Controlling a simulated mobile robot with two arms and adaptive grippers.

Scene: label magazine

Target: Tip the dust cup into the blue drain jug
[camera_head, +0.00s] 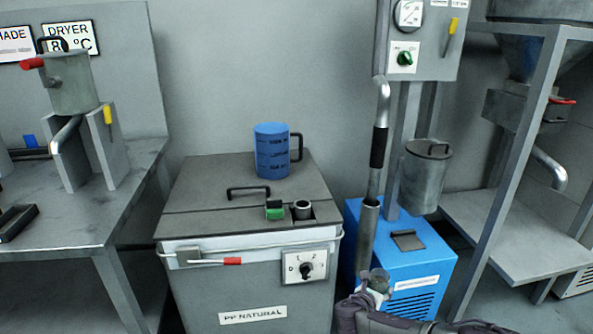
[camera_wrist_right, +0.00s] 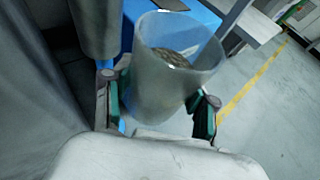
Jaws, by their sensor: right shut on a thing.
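The dust cup (camera_wrist_right: 172,85) is a clear, smoky cup with grey-brown dust inside, seen in the right wrist view. My right gripper (camera_wrist_right: 158,100) is shut on its sides, one finger on each side. In the head view, the cup (camera_head: 379,278) and my right gripper (camera_head: 373,292) are low, in front of the blue machine; the cup looks about upright. The blue drain jug (camera_head: 271,152) stands upright on the grey bin lid, up and left of the cup, with dark markings and a black handle on its right. My left gripper is not in view.
The grey bin (camera_head: 250,305) has a lid handle (camera_head: 248,190), a green-fronted piece and a short pipe stub near the jug. A metal pipe (camera_head: 369,225) rises close to the cup. A grey canister (camera_head: 425,180) hangs above the blue machine (camera_head: 420,262). A metal frame stands right.

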